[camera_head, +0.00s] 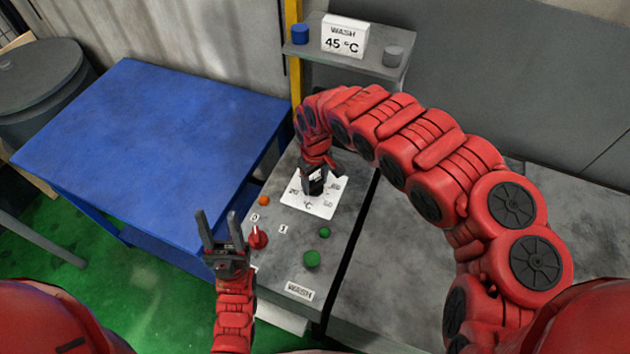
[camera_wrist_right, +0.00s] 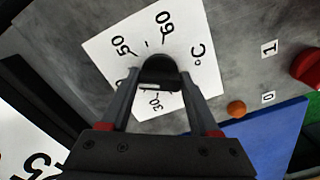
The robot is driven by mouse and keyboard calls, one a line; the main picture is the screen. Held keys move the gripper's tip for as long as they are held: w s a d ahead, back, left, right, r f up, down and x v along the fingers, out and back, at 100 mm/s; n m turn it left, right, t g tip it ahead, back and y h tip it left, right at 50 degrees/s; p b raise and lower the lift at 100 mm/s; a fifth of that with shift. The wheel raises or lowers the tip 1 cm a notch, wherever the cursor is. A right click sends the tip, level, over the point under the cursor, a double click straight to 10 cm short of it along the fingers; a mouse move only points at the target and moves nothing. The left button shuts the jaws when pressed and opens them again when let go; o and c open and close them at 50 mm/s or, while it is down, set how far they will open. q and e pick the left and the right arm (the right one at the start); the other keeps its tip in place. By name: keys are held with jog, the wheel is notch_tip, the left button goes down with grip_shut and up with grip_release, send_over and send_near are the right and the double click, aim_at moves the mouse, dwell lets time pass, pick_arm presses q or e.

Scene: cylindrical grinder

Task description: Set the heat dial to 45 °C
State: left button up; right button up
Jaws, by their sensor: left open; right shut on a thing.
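The heat dial is a black knob (camera_wrist_right: 158,70) in the middle of a white scale plate (camera_head: 322,207) on the grey panel. In the right wrist view, the plate (camera_wrist_right: 112,50) shows 30, 50, 60 and °C. My right gripper (camera_head: 315,190) reaches down over the plate, and its fingers (camera_wrist_right: 158,82) are shut on the knob from both sides. I cannot tell which mark the knob points to. A white card (camera_head: 345,37) reading "WASH 45 °C" stands on the shelf. My left gripper (camera_head: 220,225) is open and empty, left of the red switch.
The panel also has a red switch (camera_head: 258,238) marked 0 and 1, an orange button (camera_head: 263,200), green buttons (camera_head: 312,260) and a WASH label (camera_head: 299,290). A blue table (camera_head: 150,140) is clear at left. Blue and grey cylinders stand on the shelf (camera_head: 365,65).

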dwell(0.3)
jog(key=o, duration=1.3)
jog(key=shift+r, duration=0.15)
jog(key=shift+w+r, duration=0.1)
jog(key=shift+r, duration=0.25)
notch_tip(320, 180, up, 10)
notch_tip(320, 180, up, 6)
jog(key=r+p, duration=0.1)
jog(key=p, duration=0.5)
send_over(315, 181)
jog(key=shift+f, duration=0.25)
jog(key=shift+f, duration=0.1)
